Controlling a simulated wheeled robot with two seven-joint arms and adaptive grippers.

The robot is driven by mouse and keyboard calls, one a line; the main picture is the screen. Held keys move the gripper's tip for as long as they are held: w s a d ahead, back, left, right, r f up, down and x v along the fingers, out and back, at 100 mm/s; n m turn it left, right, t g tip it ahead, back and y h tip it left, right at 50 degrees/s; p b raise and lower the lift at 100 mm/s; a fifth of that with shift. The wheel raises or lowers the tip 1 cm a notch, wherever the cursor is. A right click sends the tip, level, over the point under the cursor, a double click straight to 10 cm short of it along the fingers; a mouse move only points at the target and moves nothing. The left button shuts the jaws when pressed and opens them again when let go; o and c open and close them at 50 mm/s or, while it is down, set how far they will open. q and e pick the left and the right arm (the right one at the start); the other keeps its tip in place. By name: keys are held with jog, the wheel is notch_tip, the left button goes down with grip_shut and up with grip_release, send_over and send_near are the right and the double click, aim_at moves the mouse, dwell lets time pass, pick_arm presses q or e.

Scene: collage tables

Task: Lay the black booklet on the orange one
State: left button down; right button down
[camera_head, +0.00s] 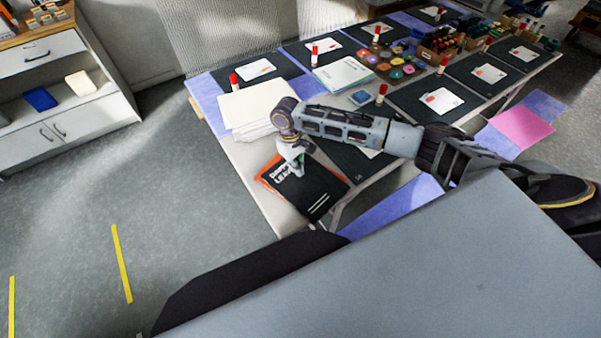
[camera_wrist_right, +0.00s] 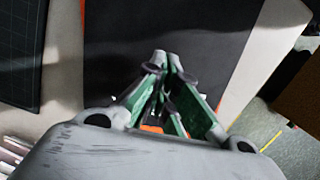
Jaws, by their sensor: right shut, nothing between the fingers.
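The black booklet (camera_head: 318,193) lies at the near left corner of the table. The orange booklet (camera_head: 264,181) lies beneath it, with only a thin orange edge showing; the rest is hidden. My right gripper (camera_head: 299,172) is over the upper part of the black booklet, its fingers closed together and empty. In the right wrist view the closed fingertips (camera_wrist_right: 166,62) are in front of the black booklet (camera_wrist_right: 160,30). I cannot tell whether the fingertips touch it. My left gripper is not in view.
A stack of white paper (camera_head: 257,110) stands just beyond the booklets. Black mats (camera_head: 425,100) with white cards, several red-capped glue sticks and paint pots (camera_head: 396,66) cover the rest of the table. The floor (camera_head: 190,200) to the left is clear.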

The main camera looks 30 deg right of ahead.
aim_at(302, 179)
jog(key=shift+s+d, duration=0.2)
jog(key=shift+s, duration=0.45)
jog(key=shift+s+d, duration=0.15)
jog(key=shift+s, duration=0.3)
jog(key=shift+f+p, duration=0.3)
jog(key=shift+f, duration=0.05)
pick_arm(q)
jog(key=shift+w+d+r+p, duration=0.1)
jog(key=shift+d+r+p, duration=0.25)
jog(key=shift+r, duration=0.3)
pick_arm(e)
jog(key=shift+f, duration=0.3)
jog(key=shift+s+f, duration=0.1)
jog(key=shift+f, duration=0.15)
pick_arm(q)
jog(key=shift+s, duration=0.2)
pick_arm(e)
jog(key=shift+w+a, duration=0.25)
jog(key=shift+w, duration=0.4)
jog(key=shift+w+a, duration=0.2)
jog(key=shift+w, duration=0.45)
